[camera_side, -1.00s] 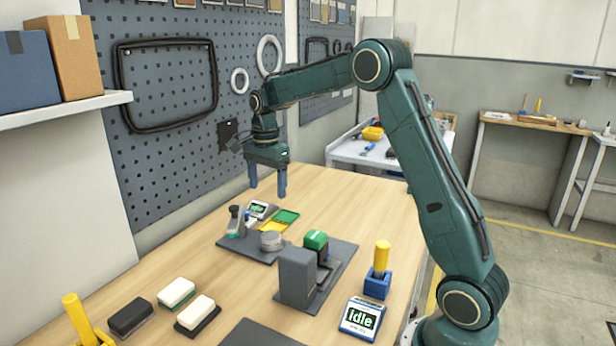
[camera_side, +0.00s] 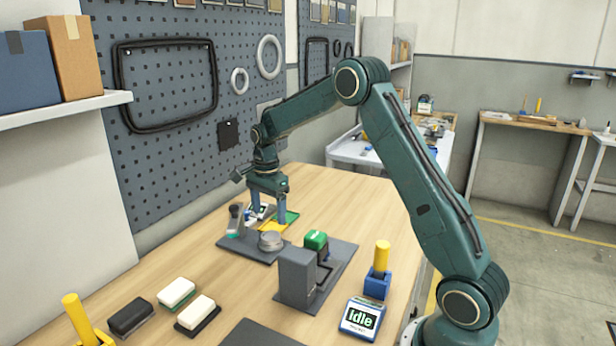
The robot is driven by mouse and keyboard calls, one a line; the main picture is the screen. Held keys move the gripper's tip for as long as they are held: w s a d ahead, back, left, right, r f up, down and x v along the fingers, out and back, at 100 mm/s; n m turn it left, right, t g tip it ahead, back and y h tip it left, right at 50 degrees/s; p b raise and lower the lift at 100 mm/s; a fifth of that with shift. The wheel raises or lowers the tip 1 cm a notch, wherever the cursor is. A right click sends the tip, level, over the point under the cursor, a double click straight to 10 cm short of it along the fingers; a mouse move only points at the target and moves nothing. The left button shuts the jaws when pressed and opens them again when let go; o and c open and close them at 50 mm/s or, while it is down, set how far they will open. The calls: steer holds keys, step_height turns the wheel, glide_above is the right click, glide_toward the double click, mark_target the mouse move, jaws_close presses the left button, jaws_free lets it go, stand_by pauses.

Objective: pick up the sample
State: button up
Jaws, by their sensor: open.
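No thing in view is clearly marked as the sample, and I cannot tell which one it is. A round silver piece (camera_side: 271,240) sits on the dark grey base plate (camera_side: 250,252) near the middle of the table. My gripper (camera_side: 269,215) points down, its blue fingers apart, behind the silver piece. Its fingertips are low over the yellow tray (camera_side: 272,226) and the green tray (camera_side: 291,217). Nothing shows between the fingers. The fingers partly cover the small display (camera_side: 262,208) and the trays. I cannot tell whether the fingertips touch anything.
A grey upright device (camera_side: 236,218) stands just left of the silver piece. A grey block (camera_side: 296,277) and a green-topped part (camera_side: 316,240) stand in front right. The table behind is clear.

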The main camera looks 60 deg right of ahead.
mark_target(270, 236)
steer(key=shift+f, duration=3.55)
steer(key=c, duration=1.2)
steer(key=shift+c, duration=0.2)
steer(key=shift+r, duration=0.15)
step_height(270, 236, up, 20)
